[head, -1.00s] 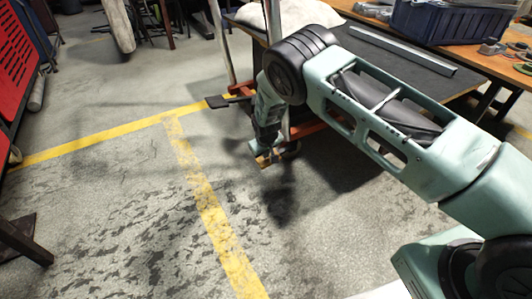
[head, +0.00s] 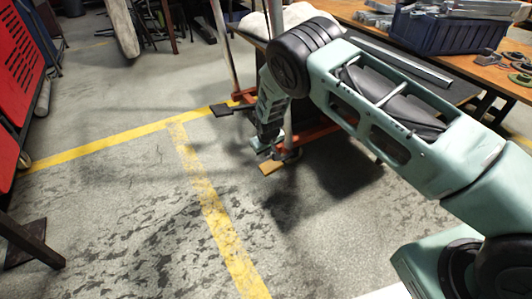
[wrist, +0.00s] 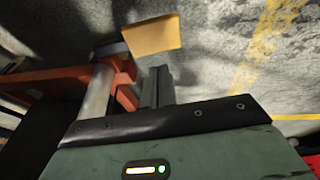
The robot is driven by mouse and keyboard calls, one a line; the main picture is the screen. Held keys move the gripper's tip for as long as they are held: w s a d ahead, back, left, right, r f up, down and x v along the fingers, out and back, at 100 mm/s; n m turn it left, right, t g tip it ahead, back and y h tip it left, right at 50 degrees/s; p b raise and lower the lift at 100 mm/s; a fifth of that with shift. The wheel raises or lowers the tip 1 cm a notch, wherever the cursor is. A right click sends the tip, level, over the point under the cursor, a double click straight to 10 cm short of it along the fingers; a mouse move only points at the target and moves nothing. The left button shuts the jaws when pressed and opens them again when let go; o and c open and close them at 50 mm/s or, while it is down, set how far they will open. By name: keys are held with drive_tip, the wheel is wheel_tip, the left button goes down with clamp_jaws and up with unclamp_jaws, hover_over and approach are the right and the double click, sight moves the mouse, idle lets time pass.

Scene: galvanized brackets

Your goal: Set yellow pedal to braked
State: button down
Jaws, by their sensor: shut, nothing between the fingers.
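The yellow pedal (head: 271,167) is a small flat plate low at the foot of the cart, close to the floor. In the wrist view the pedal (wrist: 152,36) lies just beyond my fingertips, beside a dark caster part. My gripper (head: 262,146) points down beside the cart's corner, just above the pedal in the head view. In the wrist view my gripper (wrist: 158,82) has its fingers together and empty, with a small gap in the picture between tips and pedal. I cannot tell the pedal's tilt or whether it is touched.
The cart's orange-red lower frame (head: 316,133) and a metal post (wrist: 97,93) stand close beside my gripper. A dark flat pedal (head: 222,109) sticks out at the cart's left. A blue bin (head: 440,30) stands on the wooden table.

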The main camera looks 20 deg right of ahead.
drive_tip(key=a+p+v, duration=0.1)
drive_tip(key=p+v, duration=0.2)
drive_tip(key=v, duration=0.6)
drive_tip(key=shift+s+a+p, duration=0.25)
drive_tip(key=shift+p, duration=0.15)
drive_tip(key=s+a+r+n+g+y+p, duration=0.1)
drive_tip(key=s+a+r, duration=0.3)
drive_tip(key=s+r, duration=0.65)
drive_tip(key=s+a+r+g+y+p, duration=0.15)
drive_tip(key=s+a+r, duration=0.25)
drive_tip(key=s+r, duration=0.65)
drive_tip(key=s+d+r+n+g+h, duration=0.1)
drive_tip(key=s+d+r+n, duration=0.15)
drive_tip(key=s+r, duration=0.55)
drive_tip(key=s+d+r+n, duration=0.1)
drive_tip(key=s+d+r, duration=0.35)
drive_tip(key=s, duration=0.85)
wheel_tip(320, 180, up, 38)
drive_tip(key=a+p, duration=0.1)
drive_tip(key=p, duration=3.7)
drive_tip(key=shift+w, duration=0.25)
